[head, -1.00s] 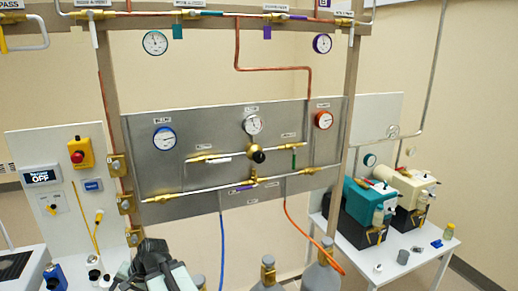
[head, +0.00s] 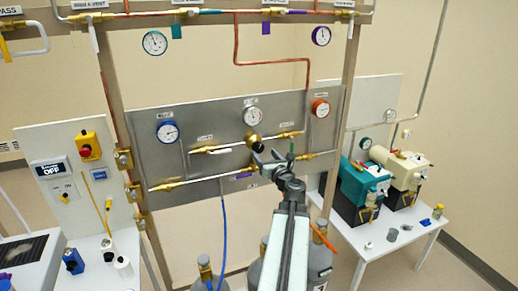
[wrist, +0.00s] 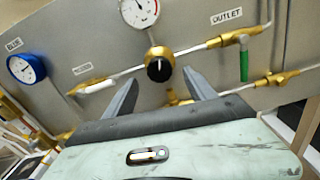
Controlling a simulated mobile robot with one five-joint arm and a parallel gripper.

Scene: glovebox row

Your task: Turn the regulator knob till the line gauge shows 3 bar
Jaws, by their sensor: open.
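The regulator (head: 252,138) is a brass body on the grey panel with a round black knob (wrist: 159,69) facing me. In the head view my gripper partly covers the knob. A white-faced gauge (head: 252,116) sits directly above the regulator. It also shows in the wrist view (wrist: 139,11), cut by the top edge; its reading is too small to tell. My gripper (wrist: 161,77) is open and empty. In the wrist view its fingers point at the panel, with the knob appearing between and just beyond the tips. I see no contact with the knob.
A blue gauge (head: 168,132) and an orange gauge (head: 320,108) flank the regulator. Brass-fitted pipes cross the panel, with a green valve handle (wrist: 244,66) below the OUTLET label. Gas cylinders (head: 319,262) stand below. Pumps (head: 360,185) stand on a white table at right.

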